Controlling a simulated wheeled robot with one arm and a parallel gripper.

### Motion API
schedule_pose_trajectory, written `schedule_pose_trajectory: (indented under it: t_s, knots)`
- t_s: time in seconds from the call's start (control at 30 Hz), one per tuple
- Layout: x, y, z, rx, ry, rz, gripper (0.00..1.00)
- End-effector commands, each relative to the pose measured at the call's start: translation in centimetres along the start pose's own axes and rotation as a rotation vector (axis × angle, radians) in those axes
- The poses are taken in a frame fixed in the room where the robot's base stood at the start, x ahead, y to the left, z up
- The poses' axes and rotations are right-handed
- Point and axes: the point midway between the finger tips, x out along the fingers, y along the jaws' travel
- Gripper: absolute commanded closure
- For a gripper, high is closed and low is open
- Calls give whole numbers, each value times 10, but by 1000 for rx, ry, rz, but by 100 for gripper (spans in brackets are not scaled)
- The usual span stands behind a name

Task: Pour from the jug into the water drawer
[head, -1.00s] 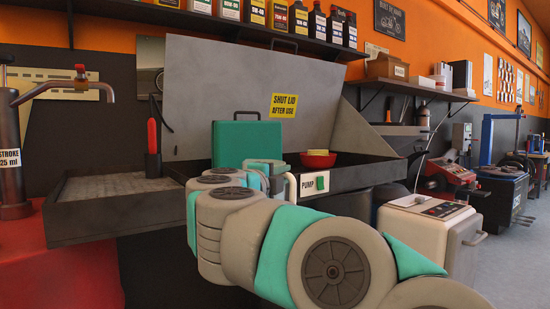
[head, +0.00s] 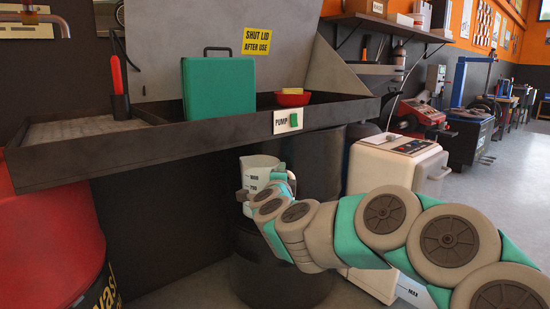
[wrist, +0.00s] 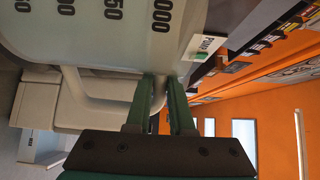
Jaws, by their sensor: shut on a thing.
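The jug (head: 256,176) is pale and translucent with dark volume marks. In the head view it is upright below the front edge of the wash basin, above a black drum; I cannot tell whether it touches the drum. My gripper (wrist: 160,88) is shut on the jug's handle, with the jug (wrist: 100,35) filling the wrist view's upper left. The jug's contents are hidden. The water drawer (head: 413,291), marked MAX, appears low at the front of the white machine (head: 395,170), partly hidden by my arm.
The black drum (head: 270,280) stands under the basin (head: 90,150), which has a PUMP switch (head: 288,121) on its edge. A green case (head: 217,88) and red bowl (head: 292,97) sit on it. A red drum (head: 45,235) is at left. Floor is clear at far right.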

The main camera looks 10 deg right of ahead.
Motion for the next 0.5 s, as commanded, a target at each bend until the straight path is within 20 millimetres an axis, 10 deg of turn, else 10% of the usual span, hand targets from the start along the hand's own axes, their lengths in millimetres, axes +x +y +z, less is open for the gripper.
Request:
schedule_pose_trajectory:
  t_s: [0.5]
  knots:
    - [46, 95, -32, 1, -139, -1, 100]
